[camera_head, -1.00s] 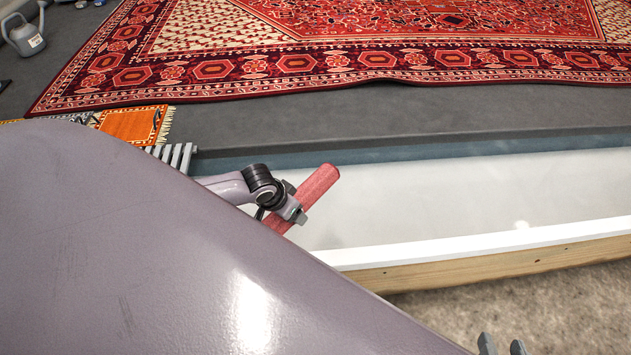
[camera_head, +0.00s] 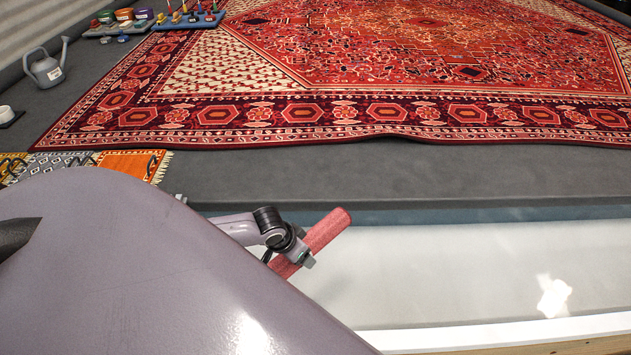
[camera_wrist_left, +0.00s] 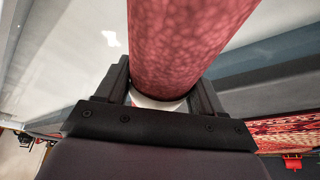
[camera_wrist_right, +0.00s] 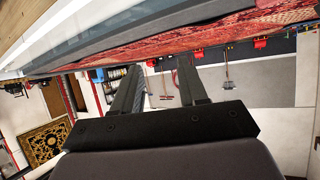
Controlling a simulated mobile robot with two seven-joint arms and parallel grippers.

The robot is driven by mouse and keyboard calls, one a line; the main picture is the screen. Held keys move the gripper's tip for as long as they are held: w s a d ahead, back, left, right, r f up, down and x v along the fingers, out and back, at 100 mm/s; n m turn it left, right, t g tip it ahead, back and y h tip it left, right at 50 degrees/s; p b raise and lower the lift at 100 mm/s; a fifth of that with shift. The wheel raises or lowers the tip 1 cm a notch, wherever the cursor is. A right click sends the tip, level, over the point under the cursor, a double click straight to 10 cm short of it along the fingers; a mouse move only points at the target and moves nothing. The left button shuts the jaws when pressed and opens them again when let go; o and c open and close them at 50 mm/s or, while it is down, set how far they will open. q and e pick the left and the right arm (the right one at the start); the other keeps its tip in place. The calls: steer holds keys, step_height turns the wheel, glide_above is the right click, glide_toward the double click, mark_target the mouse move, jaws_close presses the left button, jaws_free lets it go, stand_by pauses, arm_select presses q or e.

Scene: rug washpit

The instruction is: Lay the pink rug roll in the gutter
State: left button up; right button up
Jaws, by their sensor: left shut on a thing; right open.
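The pink rug roll (camera_head: 327,231) is held tilted in my left gripper (camera_head: 293,256), over the near side of the white gutter (camera_head: 440,285) in the head view. In the left wrist view the roll (camera_wrist_left: 185,45) runs up between the two jaws (camera_wrist_left: 160,100), which are shut on it. Air shows around the roll there, and I cannot tell its exact height above the gutter floor. My right gripper (camera_wrist_right: 155,90) shows only in the right wrist view, with its fingers apart and nothing between them.
A large red patterned rug (camera_head: 400,112) lies on the grey platform (camera_head: 300,175) behind the gutter. A grey watering can (camera_head: 45,70), small rugs (camera_head: 130,163) and trays of coloured pots (camera_head: 120,22) are at the left. My body hides the lower left.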

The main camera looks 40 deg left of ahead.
arm_select(q)
steer(key=shift+w, duration=0.4)
steer(key=shift+w+f, duration=0.2)
steer(key=shift+f, duration=0.1)
step_height(320, 180, down, 15)
steer(key=b, duration=0.8)
steer(key=shift+s+r+b, duration=0.1)
steer(key=shift+r+b, duration=0.1)
steer(key=shift+b, duration=0.1)
steer(key=shift+f, duration=0.35)
step_height(320, 180, down, 3)
steer(key=b, duration=0.2)
steer(key=shift+f+b, duration=0.2)
steer(key=shift+b, duration=0.2)
steer(key=shift+f, duration=0.35)
arm_select(e)
steer(key=shift+w+a+f+t+y, duration=0.5)
steer(key=shift+a+y, duration=0.1)
steer(key=shift+a, duration=0.05)
steer(key=shift+w+a+f+t+y, duration=0.45)
steer(key=shift+a+t+y, duration=0.05)
steer(key=shift+a+y, duration=0.1)
